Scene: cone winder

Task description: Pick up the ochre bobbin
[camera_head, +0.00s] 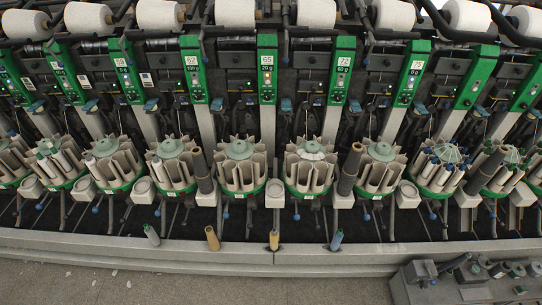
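An ochre bobbin (212,239) stands slightly tilted at the front ledge of the winder, left of the picture's middle. To its right is a shorter-looking tan and dark bobbin (274,240), and further right a blue-grey bobbin (337,240). A grey bobbin (151,235) stands to its left. Nothing touches the ochre bobbin. Neither of my grippers is in view.
The light ledge (110,250) runs across the front of the winder. Behind it stand several round bobbin magazines (240,168) below green panels (267,70). Dark tubes (350,170) lean between some magazines. Grey equipment (440,285) sits at the bottom right. The floor (250,291) in front is mostly clear.

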